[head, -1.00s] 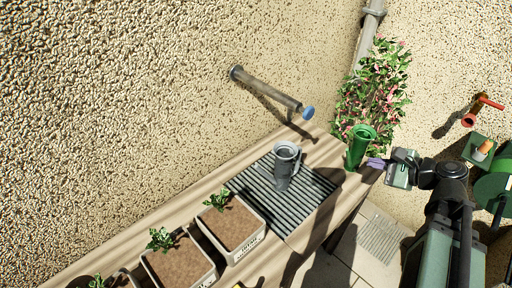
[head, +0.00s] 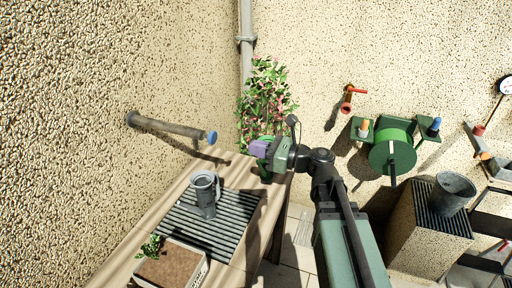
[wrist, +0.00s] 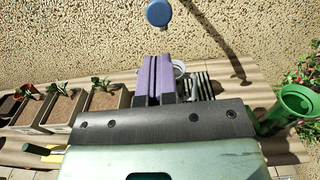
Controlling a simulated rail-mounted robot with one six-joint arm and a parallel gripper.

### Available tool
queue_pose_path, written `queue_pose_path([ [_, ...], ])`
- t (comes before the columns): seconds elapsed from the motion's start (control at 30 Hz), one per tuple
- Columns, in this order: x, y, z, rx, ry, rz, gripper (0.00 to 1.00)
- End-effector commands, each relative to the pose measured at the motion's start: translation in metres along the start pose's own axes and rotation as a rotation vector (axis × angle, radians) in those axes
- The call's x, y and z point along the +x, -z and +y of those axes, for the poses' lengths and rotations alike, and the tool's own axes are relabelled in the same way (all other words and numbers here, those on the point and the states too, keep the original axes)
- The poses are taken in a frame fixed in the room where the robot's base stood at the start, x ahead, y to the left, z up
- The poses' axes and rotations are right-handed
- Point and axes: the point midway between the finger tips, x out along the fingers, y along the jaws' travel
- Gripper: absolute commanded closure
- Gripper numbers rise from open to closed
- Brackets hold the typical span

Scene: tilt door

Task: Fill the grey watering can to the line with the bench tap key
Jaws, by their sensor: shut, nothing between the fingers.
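The grey watering can (head: 205,198) stands upright on a dark slatted grate on the bench. In the wrist view the can (wrist: 179,69) is mostly hidden behind my fingers. A metal pipe (head: 165,127) comes out of the wall behind the can and ends in a blue round piece (head: 212,137). That blue piece (wrist: 159,13) is at the top of the wrist view, beyond my fingertips. My gripper (head: 257,148) is shut and empty, right of the blue piece and apart from it. Its purple fingers (wrist: 160,78) lie together.
A green vessel (wrist: 290,107) is at the bench's right end, mostly hidden by my gripper in the head view. Planters (head: 172,268) stand at front left. A flowering plant (head: 264,92), red tap (head: 348,100), green hose reel (head: 393,155) and another grey container (head: 452,192) are farther right.

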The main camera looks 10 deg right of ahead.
Motion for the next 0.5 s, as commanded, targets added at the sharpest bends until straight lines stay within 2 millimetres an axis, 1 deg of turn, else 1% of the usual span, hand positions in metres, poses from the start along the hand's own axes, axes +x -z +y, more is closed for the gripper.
queue_pose_path([
  [0.03, 0.012, 0.000, -0.001, 0.000, -0.003, 0.000, 1.00],
  [0.3, 0.071, 0.000, -0.001, -0.001, -0.003, 0.000, 1.00],
  [0.4, 0.088, 0.000, -0.001, -0.001, -0.002, 0.000, 1.00],
  [0.5, 0.100, 0.000, 0.000, -0.001, -0.002, 0.000, 1.00],
])
